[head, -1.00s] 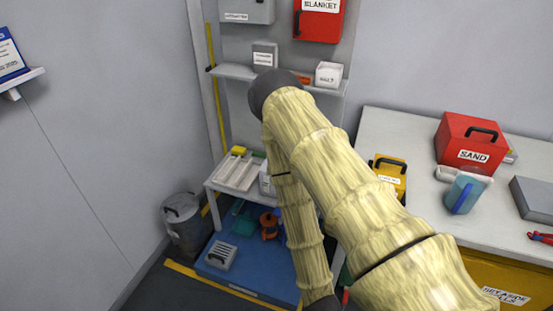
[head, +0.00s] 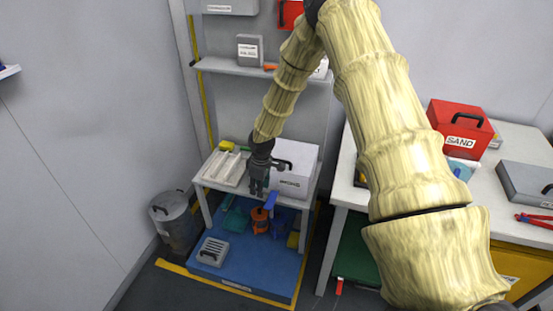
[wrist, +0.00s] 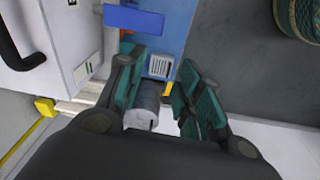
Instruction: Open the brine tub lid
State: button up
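In the wrist view a white box with a black handle (wrist: 22,50) fills the upper left and looks like the same tub. My gripper (head: 258,186) points down just left of the tub, apart from the handle. In the wrist view its teal-padded fingers (wrist: 160,105) are spread with nothing held; the grey cylinder seen between them appears to be lower down.
White trays (head: 224,168) lie left of my gripper on the table. Below, a blue platform (head: 225,262) carries a grey vented box (head: 213,252) and an orange spool (head: 260,220). A lidded metal bin (head: 174,220) stands left. A shelf (head: 225,66) hangs above.

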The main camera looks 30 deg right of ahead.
jog(key=n+h, duration=0.1)
jog(key=h, duration=0.1)
send_near(277, 160)
jog(key=shift+w+d+f+p, duration=0.2)
jog(key=shift+d+f, duration=0.05)
jog(key=shift+f, duration=1.1)
jog(key=shift+w+d+f+p, duration=0.15)
jog(key=shift+w+d+f, duration=0.05)
jog(key=shift+f, duration=1.15)
jog(key=shift+w+d+f+p, duration=0.2)
jog(key=shift+d+f, duration=0.05)
jog(key=shift+f, duration=1.1)
grip_shut()
